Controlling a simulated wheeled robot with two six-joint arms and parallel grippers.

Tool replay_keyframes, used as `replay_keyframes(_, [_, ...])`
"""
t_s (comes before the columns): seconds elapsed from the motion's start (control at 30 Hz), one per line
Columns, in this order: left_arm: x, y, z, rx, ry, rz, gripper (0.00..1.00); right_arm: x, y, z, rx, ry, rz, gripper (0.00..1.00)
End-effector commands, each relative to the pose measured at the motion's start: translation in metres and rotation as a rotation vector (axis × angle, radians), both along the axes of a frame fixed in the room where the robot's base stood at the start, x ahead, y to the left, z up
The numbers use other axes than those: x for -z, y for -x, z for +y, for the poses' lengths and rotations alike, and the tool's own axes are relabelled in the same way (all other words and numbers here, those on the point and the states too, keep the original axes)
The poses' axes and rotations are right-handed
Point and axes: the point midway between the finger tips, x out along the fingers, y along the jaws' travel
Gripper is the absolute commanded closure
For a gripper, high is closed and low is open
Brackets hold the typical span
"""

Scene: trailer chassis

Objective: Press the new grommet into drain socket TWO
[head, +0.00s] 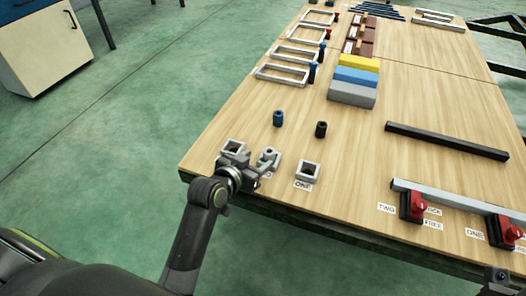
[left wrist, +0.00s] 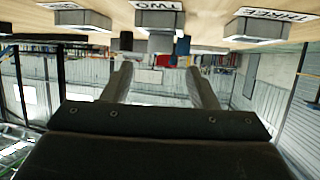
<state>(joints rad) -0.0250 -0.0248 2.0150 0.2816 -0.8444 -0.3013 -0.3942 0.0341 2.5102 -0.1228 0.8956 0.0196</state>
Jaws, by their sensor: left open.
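Drain socket TWO (left wrist: 158,19) is a square grey block with an upside-down label in the left wrist view. A grey grommet (left wrist: 160,44) stands out of it, and it also shows in the head view (head: 270,153). My left gripper (head: 256,162) is open at the table's near-left corner; its fingers (left wrist: 160,75) point at the grey grommet, apart from it. Two loose grommets stand behind the sockets, a blue one (head: 278,118) and a black one (head: 321,129). I cannot tell which is new. My right gripper is not clearly seen.
Socket ONE (head: 308,172) is to the right and socket THREE (head: 233,147) to the left, both close to the left gripper. Red clamps (head: 412,207) and a bar (head: 455,203) lie to the right. A dark bar (head: 445,140) lies behind.

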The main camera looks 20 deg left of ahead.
Motion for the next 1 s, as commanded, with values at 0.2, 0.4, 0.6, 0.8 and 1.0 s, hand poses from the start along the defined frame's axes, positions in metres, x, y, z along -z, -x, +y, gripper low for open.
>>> replay_keyframes(0.2, [-0.018,0.038,0.009,-0.001,-0.002,0.002,0.47,-0.013,-0.003,0.003,0.022,0.033,0.037,0.64])
replay_keyframes(0.4, [-0.024,0.055,0.013,0.000,0.000,0.000,0.47,-0.014,-0.004,0.004,0.034,0.054,0.061,0.64])
replay_keyframes(0.6, [-0.025,0.058,0.014,-0.001,-0.001,-0.004,0.47,-0.014,-0.004,0.005,0.033,0.060,0.061,0.64])
replay_keyframes(0.8, [-0.058,0.056,0.032,-0.082,-0.009,-0.165,0.47,-0.014,-0.004,0.005,0.033,0.058,0.059,0.64])
replay_keyframes(1.0, [-0.140,0.074,0.062,-0.218,-0.029,-0.553,0.47,-0.014,-0.004,0.004,0.034,0.054,0.056,0.64])
